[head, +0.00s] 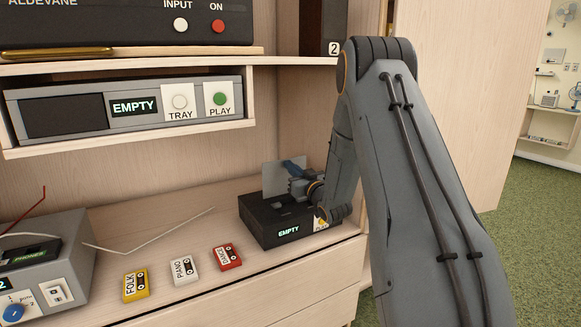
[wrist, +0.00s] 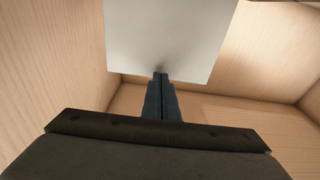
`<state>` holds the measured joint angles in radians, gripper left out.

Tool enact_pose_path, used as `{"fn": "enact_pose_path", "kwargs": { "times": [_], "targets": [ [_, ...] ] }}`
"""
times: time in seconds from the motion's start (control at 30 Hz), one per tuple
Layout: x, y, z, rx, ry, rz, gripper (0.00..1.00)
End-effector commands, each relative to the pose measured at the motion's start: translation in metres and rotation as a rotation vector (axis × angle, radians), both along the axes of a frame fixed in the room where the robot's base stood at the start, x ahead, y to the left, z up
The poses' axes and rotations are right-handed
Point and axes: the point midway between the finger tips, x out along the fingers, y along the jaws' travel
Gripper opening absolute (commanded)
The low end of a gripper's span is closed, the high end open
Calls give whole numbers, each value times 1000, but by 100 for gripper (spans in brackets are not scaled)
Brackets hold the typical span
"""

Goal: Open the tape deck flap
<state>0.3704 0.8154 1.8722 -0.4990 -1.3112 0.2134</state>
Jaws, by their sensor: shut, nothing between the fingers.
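The tape deck (head: 262,222) is a low black box on the wooden counter, with a lit EMPTY display on its front. Its flap (head: 271,177), a pale grey panel, stands raised, roughly upright, above the deck. In the wrist view the flap (wrist: 170,35) fills the top middle. My gripper (head: 288,163) is above the deck, its dark blue fingers shut and empty. In the wrist view the closed fingertips (wrist: 160,76) overlap the flap's lower part; I cannot tell whether they touch it. My wrist hides part of the deck's top and right front.
Yellow FOLK (head: 135,285), white PIANO (head: 184,270) and red (head: 227,257) cassettes lie left of the deck. A grey unit with a blue knob (head: 13,312) stands farther left. A shelf above holds a grey player (head: 60,115). Cabinet walls enclose the deck's back and right.

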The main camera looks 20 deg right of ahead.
Motion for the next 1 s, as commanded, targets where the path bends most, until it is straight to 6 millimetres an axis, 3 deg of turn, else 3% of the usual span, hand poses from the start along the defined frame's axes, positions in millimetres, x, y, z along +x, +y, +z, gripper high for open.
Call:
{"fn": "enact_pose_path", "kwargs": {
  "times": [0.17,0.4,0.6,0.8,1.0],
  "targets": [
    [-23,-1,2,2,2,2,0],
    [-75,-7,-1,3,2,1,0],
    [-106,-11,-1,1,0,2,0],
    [-119,-12,-2,1,-1,4,0],
    [-118,-8,-1,-5,16,4,0]
  ]
}}
